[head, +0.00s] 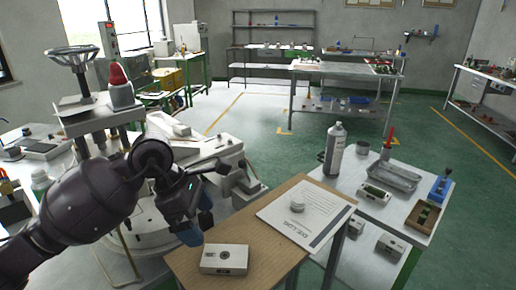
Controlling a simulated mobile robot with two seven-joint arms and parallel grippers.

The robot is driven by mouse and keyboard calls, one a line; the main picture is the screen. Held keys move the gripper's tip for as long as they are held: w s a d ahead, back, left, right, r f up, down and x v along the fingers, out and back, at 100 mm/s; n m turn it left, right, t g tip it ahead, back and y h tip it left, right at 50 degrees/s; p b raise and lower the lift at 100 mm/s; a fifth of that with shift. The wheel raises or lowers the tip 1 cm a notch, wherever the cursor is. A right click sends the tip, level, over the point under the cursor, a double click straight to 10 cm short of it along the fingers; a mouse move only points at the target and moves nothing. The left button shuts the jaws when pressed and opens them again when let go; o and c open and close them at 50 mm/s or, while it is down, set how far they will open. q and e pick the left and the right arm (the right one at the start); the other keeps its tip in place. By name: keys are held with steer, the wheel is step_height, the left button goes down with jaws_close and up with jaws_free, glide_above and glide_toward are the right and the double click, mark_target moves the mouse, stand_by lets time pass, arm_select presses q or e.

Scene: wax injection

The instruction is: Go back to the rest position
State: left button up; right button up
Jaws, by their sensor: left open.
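My left gripper (195,228) is in the middle left of the head view, at the end of my dark arm coming in from the left. Its blue-tipped fingers point down, apart, with nothing seen between them. It appears in front of the wax injection machine (186,150) and left of the wooden-topped bench (262,240). The machine has a handwheel (75,56) and a red-topped part (119,78); my arm hides some of its lower body. My right gripper is not in view.
The bench carries a small white device (224,259) and a sheet (285,222) with a small round metal piece (297,206). A side table at right holds a spray can (335,150), a metal tray (391,175) and a blue holder (440,189).

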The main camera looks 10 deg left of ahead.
arm_select(q)
steer(key=s+d+r+n+t+h, duration=0.5)
steer(key=d+r+n+h, duration=0.4)
steer(key=h, duration=0.6)
steer(key=w+a+f+n+t+y, duration=0.1)
steer(key=a+f+n+t+y, duration=0.1)
steer(key=a+n+t+y, duration=0.6)
steer(key=w+a+f+n+t+y, duration=0.1)
steer(key=f+n+t+y, duration=0.2)
steer(key=n, duration=0.9)
steer(key=w+a+f+n+t+y, duration=0.15)
steer(key=a+n+t+y, duration=0.35)
steer(key=n, duration=0.5)
steer(key=s+a+f+n+g+y, duration=0.45)
steer(key=f+n+g+y, duration=0.2)
steer(key=f, duration=0.25)
steer(key=s+d+f+n+g+h, duration=0.1)
steer(key=s+f+n+g, duration=0.2)
steer(key=s+f+g, duration=0.5)
steer(key=s+f+n+g+h, duration=0.1)
steer(key=s+f+n+g, duration=0.4)
steer(key=s, duration=0.6)
steer(key=w+f+m+t, duration=0.2)
steer(key=w+f+t, duration=0.5)
steer(key=f+t, duration=0.2)
step_height(320, 180, down, 2)
steer(key=shift+f+h, duration=0.1)
steer(key=shift+h, duration=0.25)
